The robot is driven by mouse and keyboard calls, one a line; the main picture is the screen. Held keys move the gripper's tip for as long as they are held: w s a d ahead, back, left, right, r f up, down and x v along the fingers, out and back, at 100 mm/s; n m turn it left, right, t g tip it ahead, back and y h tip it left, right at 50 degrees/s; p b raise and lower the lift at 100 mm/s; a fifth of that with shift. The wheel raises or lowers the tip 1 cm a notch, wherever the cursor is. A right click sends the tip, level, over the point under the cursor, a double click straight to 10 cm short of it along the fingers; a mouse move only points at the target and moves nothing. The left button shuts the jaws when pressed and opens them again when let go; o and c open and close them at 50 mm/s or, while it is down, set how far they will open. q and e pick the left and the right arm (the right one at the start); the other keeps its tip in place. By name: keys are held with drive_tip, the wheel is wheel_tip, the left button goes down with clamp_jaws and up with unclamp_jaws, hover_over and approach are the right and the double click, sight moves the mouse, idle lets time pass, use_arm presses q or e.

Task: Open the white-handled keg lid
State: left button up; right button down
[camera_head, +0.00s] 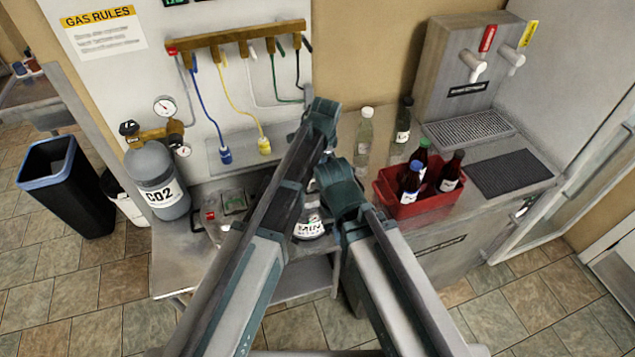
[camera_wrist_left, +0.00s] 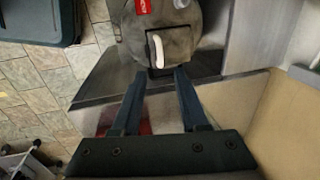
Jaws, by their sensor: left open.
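In the left wrist view a round grey keg lid (camera_wrist_left: 185,28) has a white handle (camera_wrist_left: 155,48) on its near side and a red tag (camera_wrist_left: 143,6). My left gripper (camera_wrist_left: 158,78) is open, its two fingers apart just short of the handle, with nothing between them. In the head view a rounded vessel with a white label (camera_head: 310,229) shows between my arms, mostly hidden by them; I cannot tell if it is the same keg. My arms are seen there, but the fingertips are not clear.
A grey CO2 cylinder (camera_head: 158,180) stands at the counter's left. A red crate (camera_head: 408,205) of bottles, two more bottles and a tap unit (camera_head: 465,65) are at the right. Hoses hang from a wooden rail (camera_head: 235,37). A black bin (camera_head: 68,190) stands on the floor.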

use_arm(q)
drive_tip(key=f+b, duration=0.2)
drive_tip(key=w+f+b, duration=0.1)
drive_tip(key=f+b, duration=0.1)
drive_tip(key=f, duration=0.1)
drive_tip(key=f+b, duration=0.2)
drive_tip(key=shift+w+a+f, duration=0.2)
drive_tip(key=shift+a, duration=0.05)
clamp_jaws()
idle(1.1)
